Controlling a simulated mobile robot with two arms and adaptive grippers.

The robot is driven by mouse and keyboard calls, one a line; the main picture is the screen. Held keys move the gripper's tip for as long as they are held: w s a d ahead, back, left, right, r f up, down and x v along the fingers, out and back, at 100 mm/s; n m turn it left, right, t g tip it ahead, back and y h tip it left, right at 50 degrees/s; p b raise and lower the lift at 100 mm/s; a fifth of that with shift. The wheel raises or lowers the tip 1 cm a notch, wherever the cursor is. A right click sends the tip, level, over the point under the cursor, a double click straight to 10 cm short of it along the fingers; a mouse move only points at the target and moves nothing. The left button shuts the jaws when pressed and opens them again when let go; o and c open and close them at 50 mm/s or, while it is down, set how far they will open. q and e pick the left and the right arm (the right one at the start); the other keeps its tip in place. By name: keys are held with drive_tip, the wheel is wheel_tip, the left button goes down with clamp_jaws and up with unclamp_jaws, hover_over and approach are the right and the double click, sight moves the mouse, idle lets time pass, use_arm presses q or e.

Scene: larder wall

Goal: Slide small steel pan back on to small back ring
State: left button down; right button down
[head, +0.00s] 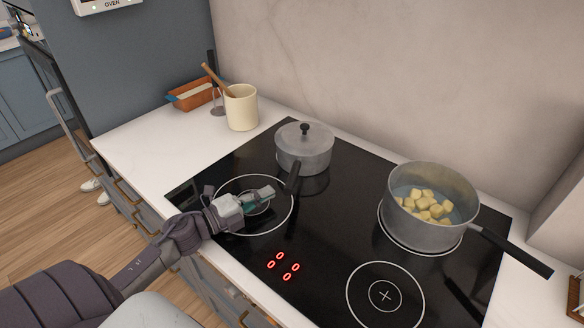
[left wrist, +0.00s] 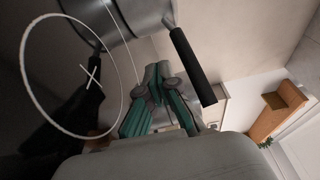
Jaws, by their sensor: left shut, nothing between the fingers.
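The small steel pan (head: 304,150), with a black-knobbed lid on it, stands upright at the back left of the black hob. Its dark handle (head: 293,178) points toward the front; the handle also shows in the left wrist view (left wrist: 193,65). Any ring under the pan is hidden by it. My left gripper (head: 268,196) is shut and empty over the front left ring (head: 229,182), just left of the handle and apart from it. Its green-padded fingers (left wrist: 155,98) show in the left wrist view. My right gripper is not in view.
A larger pan (head: 431,226) with yellow cubes stands on the right ring, handle toward the lower right. The front right ring (head: 385,296) is bare. A cream utensil pot (head: 241,108) and a terracotta dish (head: 192,95) stand on the counter at left. A wall rises behind.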

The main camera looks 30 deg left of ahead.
sight(290, 163)
use_arm(q)
drive_tip(key=p+x, duration=0.1)
drive_tip(key=x, duration=0.3)
drive_tip(key=p+x, duration=0.1)
drive_tip(key=x, duration=0.3)
drive_tip(key=shift+w+d+r, duration=0.1)
drive_tip(key=shift+w+r, duration=0.15)
drive_tip(key=shift+w, duration=0.1)
drive_tip(key=shift+w+a+f, duration=0.1)
drive_tip(key=shift+w+a, duration=0.7)
drive_tip(key=shift+a, duration=0.05)
drive_tip(key=shift+w+a, duration=0.45)
drive_tip(key=shift+a, duration=0.25)
drive_tip(key=shift+f, duration=0.1)
drive_tip(key=shift+w+a+f+b, duration=0.1)
drive_tip(key=shift+w+a+b, duration=0.45)
drive_tip(key=shift+a, duration=0.2)
drive_tip(key=shift+w+a, duration=0.15)
drive_tip(key=shift+a, duration=0.1)
drive_tip(key=shift+d, duration=0.1)
